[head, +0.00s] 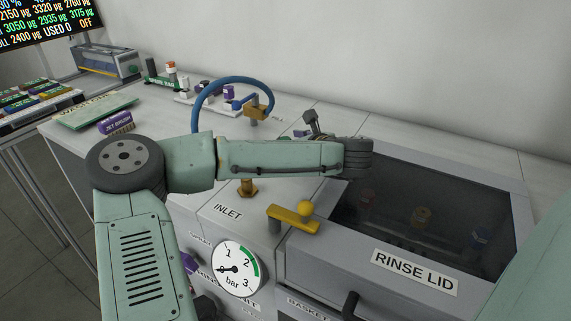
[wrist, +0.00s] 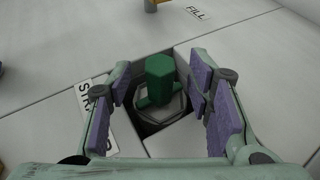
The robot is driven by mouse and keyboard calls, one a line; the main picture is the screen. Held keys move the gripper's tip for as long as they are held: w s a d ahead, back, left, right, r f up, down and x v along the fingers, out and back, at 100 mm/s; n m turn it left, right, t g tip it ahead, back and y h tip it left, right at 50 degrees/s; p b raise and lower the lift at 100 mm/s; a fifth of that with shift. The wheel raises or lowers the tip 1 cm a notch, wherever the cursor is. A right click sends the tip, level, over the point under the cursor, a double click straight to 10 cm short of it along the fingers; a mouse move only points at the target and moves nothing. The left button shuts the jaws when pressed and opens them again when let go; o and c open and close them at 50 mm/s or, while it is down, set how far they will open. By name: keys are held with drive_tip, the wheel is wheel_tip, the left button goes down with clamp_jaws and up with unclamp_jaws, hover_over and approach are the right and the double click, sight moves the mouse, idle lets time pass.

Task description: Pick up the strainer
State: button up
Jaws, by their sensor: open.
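The strainer (wrist: 160,78) shows in the wrist view as a green hexagonal knob with a small side arm, on a grey hexagonal base. It sits in a dark square recess in the pale worktop. A label beginning "STR" (wrist: 84,96) lies left of it, partly hidden by a finger. My gripper (wrist: 161,70) is open, with its purple-padded fingers on the left and right of the knob. No contact with the knob is visible. In the head view my arm covers this spot, and I cannot make out the strainer there.
A blue hose (head: 235,80) arches behind my arm. A yellow-handled valve (head: 293,220) and a pressure gauge (head: 239,268) are in front. The dark window of the rinse lid (head: 430,205) lies to the right. A "FILL" label (wrist: 198,13) is beyond the recess.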

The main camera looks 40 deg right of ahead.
drive_tip(key=shift+c, duration=0.3)
clamp_jaws()
idle(0.5)
